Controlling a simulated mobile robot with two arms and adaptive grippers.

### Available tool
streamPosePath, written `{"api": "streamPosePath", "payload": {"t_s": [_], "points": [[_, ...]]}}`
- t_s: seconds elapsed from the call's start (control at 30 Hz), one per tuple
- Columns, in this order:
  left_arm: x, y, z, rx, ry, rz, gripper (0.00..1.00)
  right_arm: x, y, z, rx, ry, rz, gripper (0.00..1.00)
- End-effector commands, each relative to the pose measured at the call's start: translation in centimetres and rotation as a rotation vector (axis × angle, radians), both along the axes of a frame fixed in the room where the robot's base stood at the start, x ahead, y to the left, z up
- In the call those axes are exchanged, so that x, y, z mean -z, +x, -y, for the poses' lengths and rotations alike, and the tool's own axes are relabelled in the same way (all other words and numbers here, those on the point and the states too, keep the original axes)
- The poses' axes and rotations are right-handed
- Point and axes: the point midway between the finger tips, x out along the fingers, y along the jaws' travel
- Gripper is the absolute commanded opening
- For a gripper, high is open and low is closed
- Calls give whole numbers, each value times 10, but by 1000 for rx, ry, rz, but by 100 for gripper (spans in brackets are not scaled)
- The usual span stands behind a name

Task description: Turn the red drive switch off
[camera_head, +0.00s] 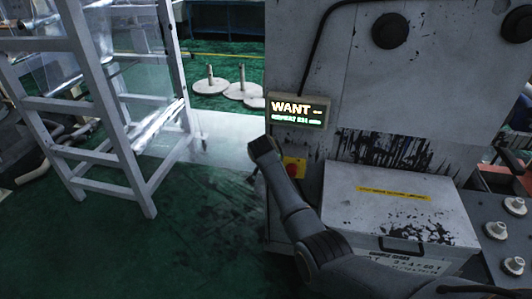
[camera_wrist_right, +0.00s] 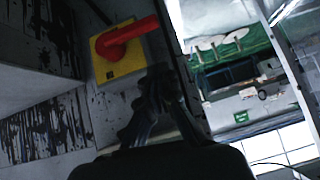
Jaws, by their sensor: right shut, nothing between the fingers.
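The red drive switch (camera_wrist_right: 124,36) is a red handle on a yellow plate (camera_wrist_right: 118,70) on the grey machine's side in the right wrist view. Its handle runs from the left part of the plate to the upper right, past the plate's edge. In the head view the red switch (camera_head: 292,164) shows small, partly hidden by my right arm. My right gripper (camera_wrist_right: 160,76) is shut and empty, its fingertips just below the plate's lower right edge in the wrist view, apart from the handle. Whether they touch the plate is unclear. My left gripper is not in view.
A lit display (camera_head: 298,110) reading "WANT" sits above the switch. A grey box (camera_head: 392,215) with a yellow label juts from the machine at right. A white frame rack (camera_head: 105,115) stands at left. Green floor (camera_head: 215,220) between rack and machine is clear.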

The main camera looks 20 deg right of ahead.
Motion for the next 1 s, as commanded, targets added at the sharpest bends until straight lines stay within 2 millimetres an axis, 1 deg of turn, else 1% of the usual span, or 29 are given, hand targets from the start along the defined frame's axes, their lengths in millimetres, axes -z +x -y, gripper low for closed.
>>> {"api": "streamPosePath", "payload": {"t_s": [0.3,0.5,0.67,1.0], "points": [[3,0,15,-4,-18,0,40,-30,-26,-18,-1,2,3,0],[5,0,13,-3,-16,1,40,-42,-36,-25,0,1,1,0],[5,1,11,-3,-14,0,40,-45,-39,-26,0,1,-1,0],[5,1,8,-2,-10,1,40,-45,-38,-26,0,1,-1,0]]}}
